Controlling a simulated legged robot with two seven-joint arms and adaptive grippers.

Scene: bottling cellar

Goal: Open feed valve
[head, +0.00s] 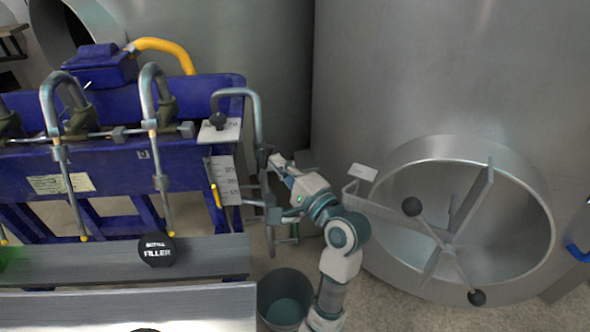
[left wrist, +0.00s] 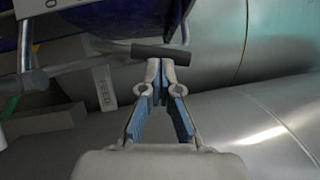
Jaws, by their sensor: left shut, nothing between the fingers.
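The feed valve's lever shows in the left wrist view as a grey bar with a dark grip (left wrist: 160,54), lying roughly level across the picture. A white label reading FEED (left wrist: 103,88) hangs beside it, below the bar. My left gripper (left wrist: 163,68) is shut and empty, its fingertips just below the dark grip. I cannot tell whether they touch it. In the head view, my left gripper (head: 277,162) is at the right end of the blue filler frame, beside the grey bent pipe (head: 257,115). My right gripper is not in view.
The blue filler frame (head: 105,98) with its spouts stands at left, above a grey rail (head: 215,255) bearing a black BOTTLE FILLER disc (head: 157,250). A grey bucket (head: 285,298) stands below my arm. A large steel tank (head: 430,80) with a round hatch (head: 535,190) fills the right.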

